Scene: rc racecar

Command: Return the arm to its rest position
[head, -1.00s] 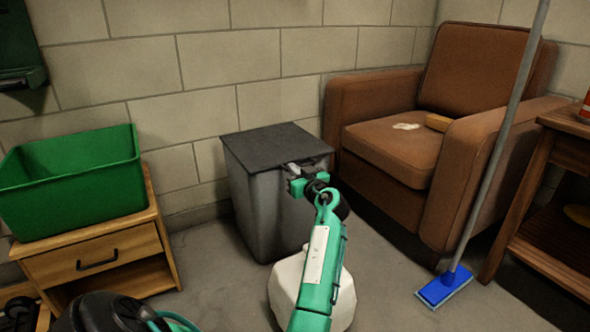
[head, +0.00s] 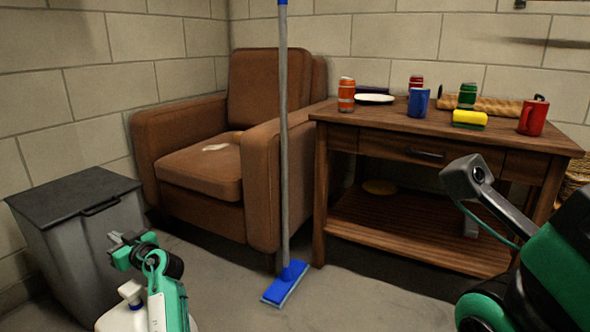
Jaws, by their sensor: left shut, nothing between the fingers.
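My left arm, green with a white panel, rises at the lower left. Its left gripper (head: 120,240) is shut and empty, held in front of the grey bin (head: 75,245) with a dark lid. Whether it touches the bin cannot be told, but it looks apart from it. My right arm shows at the right edge as dark and green links. Its gripper is not in view.
A white container (head: 122,314) stands behind my left arm. A brown armchair (head: 195,160) and a blue mop (head: 287,283) stand right of the bin. A wooden table (head: 440,128) holds mugs, cans and a yellow-green sponge (head: 470,118). Bare floor lies in front.

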